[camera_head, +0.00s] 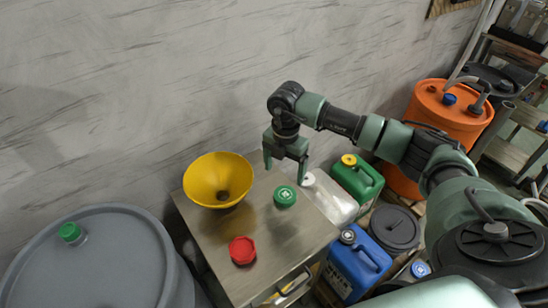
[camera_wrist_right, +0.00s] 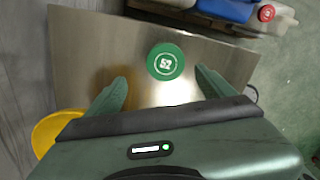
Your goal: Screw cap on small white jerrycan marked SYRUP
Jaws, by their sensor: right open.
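My right gripper (camera_head: 285,173) is open and empty above the metal table. In the right wrist view its two fingers (camera_wrist_right: 161,76) stand wide apart, with a round green cap (camera_wrist_right: 165,61) bearing white marks lying between and beyond them. That green cap (camera_head: 285,196) lies on the table, apart from the fingers. A red cap (camera_head: 242,250) lies nearer the table's front. A whitish translucent jerrycan (camera_head: 335,199) stands beside the table on the right; no SYRUP marking is readable. A white jerrycan with a red cap (camera_wrist_right: 284,22) shows in the right wrist view. My left gripper is not visible.
A yellow funnel (camera_head: 218,181) sits on the table's (camera_head: 258,217) left rear corner. A grey drum (camera_head: 95,265) stands at left. Green (camera_head: 357,178) and blue (camera_head: 352,263) jerrycans and an orange drum (camera_head: 450,109) crowd the right. The wall is close behind.

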